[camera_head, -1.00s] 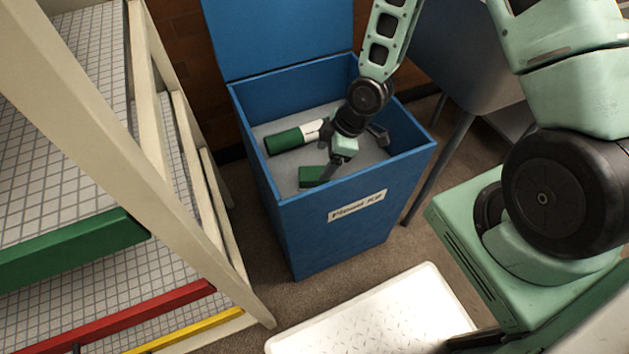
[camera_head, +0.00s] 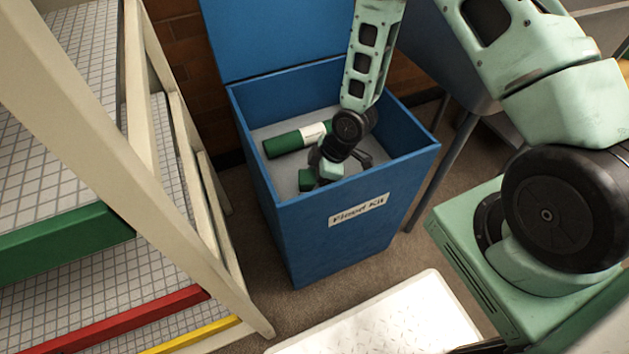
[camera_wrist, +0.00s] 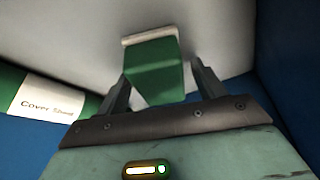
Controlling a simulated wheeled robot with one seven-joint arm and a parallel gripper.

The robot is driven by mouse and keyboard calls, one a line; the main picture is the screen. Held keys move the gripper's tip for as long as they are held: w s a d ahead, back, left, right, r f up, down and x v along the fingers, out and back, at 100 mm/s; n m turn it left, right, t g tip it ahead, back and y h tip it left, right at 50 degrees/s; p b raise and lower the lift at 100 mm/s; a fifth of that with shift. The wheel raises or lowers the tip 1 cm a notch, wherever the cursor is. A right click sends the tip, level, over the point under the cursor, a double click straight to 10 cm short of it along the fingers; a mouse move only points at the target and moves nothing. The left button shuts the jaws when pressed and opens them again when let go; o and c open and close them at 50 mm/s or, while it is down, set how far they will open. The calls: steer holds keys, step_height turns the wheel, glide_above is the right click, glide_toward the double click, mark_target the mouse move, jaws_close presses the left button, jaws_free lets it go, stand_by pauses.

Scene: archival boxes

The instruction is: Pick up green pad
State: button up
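The green pad (camera_wrist: 154,70) is a small green block with a pale edge at its far end. In the wrist view it lies between the two fingers of my gripper (camera_wrist: 158,85), which are apart, with a gap showing at the right finger. In the head view the pad (camera_head: 306,180) is at the near side inside the blue box (camera_head: 290,235), partly hidden by my gripper (camera_head: 318,178). My gripper is down inside the box, over the pad. I cannot see the fingertips clearly in the head view.
A green roll (camera_head: 285,144) with a white label lies behind the pad in the box; its label (camera_wrist: 45,100) shows in the wrist view. The box walls stand close around my gripper. A rack (camera_head: 150,150) stands left, a white tray (camera_head: 400,315) in front.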

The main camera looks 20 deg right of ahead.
steer(key=c, duration=0.9)
steer(key=shift+o, duration=0.2)
steer(key=shift+r, duration=0.1)
step_height(320, 180, up, 10)
steer(key=p, duration=0.3)
